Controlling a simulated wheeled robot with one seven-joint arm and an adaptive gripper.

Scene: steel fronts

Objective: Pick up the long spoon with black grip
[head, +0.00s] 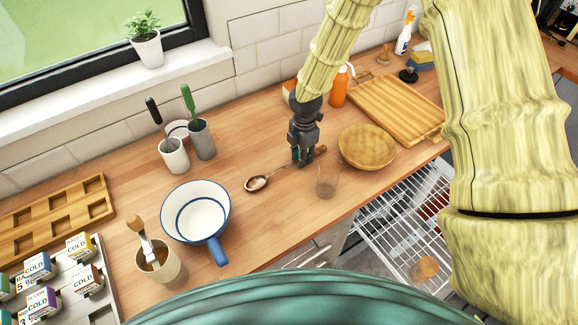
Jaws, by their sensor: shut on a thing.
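A long spoon lies on the wooden counter, with its metal bowl (257,183) to the left and its handle running right and back. My gripper (302,162) points down and is shut on the spoon's handle. The fingers hide part of the handle; its far end shows just right of them and looks brownish, so I cannot make out a black grip. The spoon looks level and at or close to the counter top. Another utensil with a black handle (154,111) stands in a white pot (174,156) at the left back.
A clear glass (327,182) stands close in front of my gripper. A wooden bowl (367,147) and wooden tray (398,102) are to the right, an orange bottle (339,88) behind. A white blue-rimmed pan (196,212) is at left. An open wire rack (405,230) lies below the counter edge.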

